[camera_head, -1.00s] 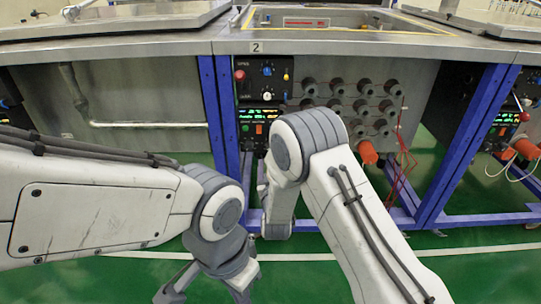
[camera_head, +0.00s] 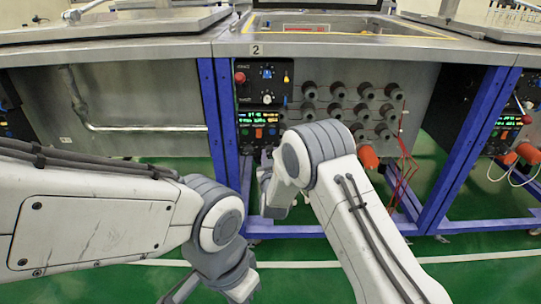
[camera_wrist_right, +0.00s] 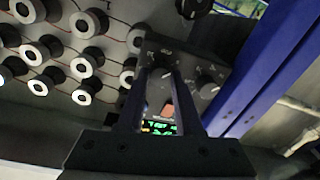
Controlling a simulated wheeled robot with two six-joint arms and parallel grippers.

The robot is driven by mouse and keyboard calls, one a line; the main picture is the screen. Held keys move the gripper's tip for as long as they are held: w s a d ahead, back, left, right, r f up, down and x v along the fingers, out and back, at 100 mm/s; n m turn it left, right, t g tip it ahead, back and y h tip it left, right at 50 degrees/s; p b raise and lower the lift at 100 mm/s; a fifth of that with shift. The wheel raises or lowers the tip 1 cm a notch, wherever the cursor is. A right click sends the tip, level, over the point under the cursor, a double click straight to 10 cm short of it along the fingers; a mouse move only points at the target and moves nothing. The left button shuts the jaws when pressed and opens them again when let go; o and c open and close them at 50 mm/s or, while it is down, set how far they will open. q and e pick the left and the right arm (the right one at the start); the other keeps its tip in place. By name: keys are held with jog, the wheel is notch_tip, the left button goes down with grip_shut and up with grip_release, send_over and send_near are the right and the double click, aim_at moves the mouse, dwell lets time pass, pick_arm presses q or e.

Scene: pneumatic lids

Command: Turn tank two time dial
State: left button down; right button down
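The tank two control panel (camera_head: 253,84) hangs under the bench front, below the "2" label. It has a blue-marked dial (camera_head: 267,72), a lower dial with a pale mark (camera_head: 267,97) and a lit display (camera_head: 258,118). I cannot read which is the time dial. My right gripper (camera_head: 266,160) is just below the panel, mostly hidden by its arm. In the right wrist view its fingers (camera_wrist_right: 164,74) are apart and empty, pointing at the panel. A knob (camera_wrist_right: 160,78) shows behind the fingertips; another knob (camera_wrist_right: 207,80) is beside them. My left gripper (camera_head: 211,292) is low, partly cut off, fingers apart.
Several round grey fittings (camera_head: 337,91) stick out right of the panel; they also show in the wrist view (camera_wrist_right: 82,66). Blue frame posts (camera_head: 219,120) stand left of the panel. An orange plug (camera_head: 368,157) and red wires (camera_head: 403,165) are at the right.

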jog(key=shift+f+m, duration=0.1)
jog(key=shift+m, duration=0.3)
jog(key=m+b, duration=0.2)
jog(key=m, duration=0.3)
jog(key=shift+f, duration=0.1)
jog(key=shift+m+b, duration=1.35)
jog(key=shift+m, duration=1.15)
jog(key=c, duration=0.6)
grip_release()
jog(key=s+p, duration=0.2)
jog(key=s, duration=0.8)
jog(key=shift+s+d+f+p, duration=0.1)
jog(key=shift+s+d+p, duration=0.05)
jog(key=shift+s+p, duration=0.15)
